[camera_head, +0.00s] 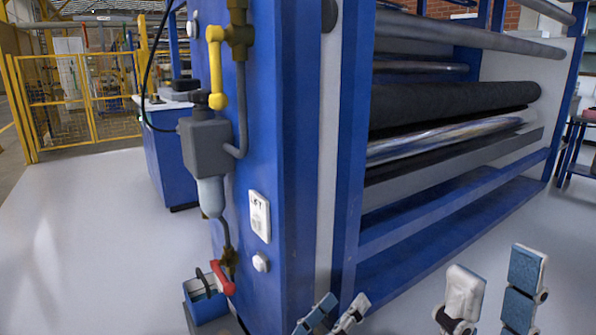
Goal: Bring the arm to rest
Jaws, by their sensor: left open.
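My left gripper (335,314) shows at the bottom edge, just in front of the foot of the blue machine frame. Its two fingers are apart and nothing shows between them. My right gripper (494,290) is at the bottom right, with its two fingers pointing up and wide apart. It is empty, over the pale floor. The arms behind both grippers are out of view below the picture.
The blue roller machine (265,110) fills the middle, with a black roller (455,100) on its right. Its side carries a yellow lever (216,70), a grey regulator (206,147) and a red handle (222,276). Open floor (90,240) lies left, before a yellow fence (85,100).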

